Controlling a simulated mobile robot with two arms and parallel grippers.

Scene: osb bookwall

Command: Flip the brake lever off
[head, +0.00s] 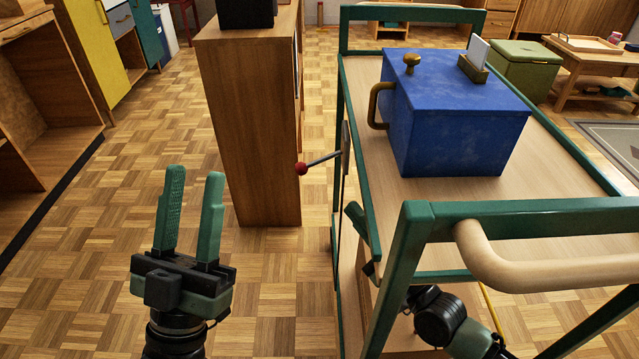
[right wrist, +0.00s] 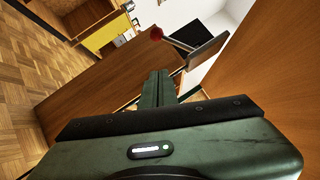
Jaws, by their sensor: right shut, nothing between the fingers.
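The brake lever (head: 322,159) is a thin metal rod with a red ball knob (head: 301,168). It sticks out to the left and slightly down from a grey plate (head: 346,150) on the cart's left side. In the right wrist view the red knob (right wrist: 156,33) and the plate (right wrist: 207,50) show just beyond my fingertips. My right gripper (right wrist: 158,76) is shut and empty, apart from the lever. In the head view my right gripper (head: 352,208) is partly hidden by the cart frame, below the lever. My left gripper (head: 194,172) is open and empty, left of the lever.
The green-framed cart (head: 420,212) carries a blue box (head: 455,115) with a brass knob and handle. A wooden cabinet (head: 255,130) stands close behind the lever's knob. Parquet floor (head: 90,240) is clear at the left.

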